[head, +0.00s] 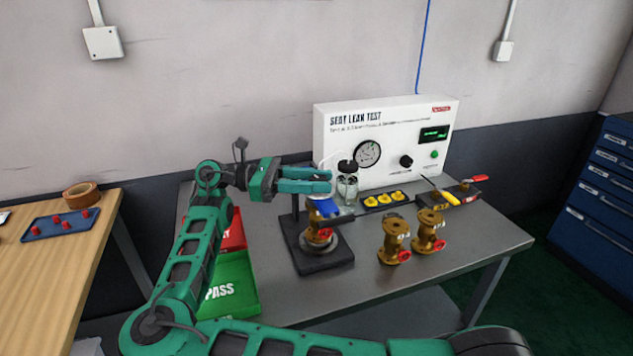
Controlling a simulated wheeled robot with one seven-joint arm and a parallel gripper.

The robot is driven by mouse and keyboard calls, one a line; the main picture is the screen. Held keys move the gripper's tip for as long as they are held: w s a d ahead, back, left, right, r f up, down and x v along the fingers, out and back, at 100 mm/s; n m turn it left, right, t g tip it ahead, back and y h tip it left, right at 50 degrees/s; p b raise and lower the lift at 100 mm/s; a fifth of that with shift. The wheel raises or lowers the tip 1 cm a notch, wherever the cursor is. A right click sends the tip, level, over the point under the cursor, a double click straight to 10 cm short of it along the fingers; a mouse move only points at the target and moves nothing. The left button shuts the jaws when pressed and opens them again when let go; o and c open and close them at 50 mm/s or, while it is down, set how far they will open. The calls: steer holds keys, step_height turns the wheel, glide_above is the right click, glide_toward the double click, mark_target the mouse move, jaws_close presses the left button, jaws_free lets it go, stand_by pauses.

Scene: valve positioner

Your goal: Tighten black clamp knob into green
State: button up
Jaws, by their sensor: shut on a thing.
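My gripper (322,181), with teal fingers, reaches in from the left over the top of the clamp stand. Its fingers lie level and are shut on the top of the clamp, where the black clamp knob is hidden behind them. The stand has a black base (327,265) and an upright black post. A brass valve (318,239) with a red handle stands upright on it. A blue part (325,208) sits just below my fingers, above the valve. No green mark on the clamp can be made out.
Behind stands the white seat leak test panel (385,125), with a glass jar (347,187) before it. Two brass valves (394,240) (428,231) stand to the right. A green PASS bin (228,288) is at left. The grey table's (465,250) right front is clear.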

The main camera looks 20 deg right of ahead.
steer(key=shift+m+g+y, duration=0.4)
steer(key=shift+m+g, duration=0.2)
steer(key=shift+g, duration=0.2)
steer(key=o, duration=1.1)
steer(key=shift+w+f, duration=0.1)
steer(key=shift+c, duration=0.2)
steer(key=v, duration=1.1)
steer(key=shift+d, duration=0.1)
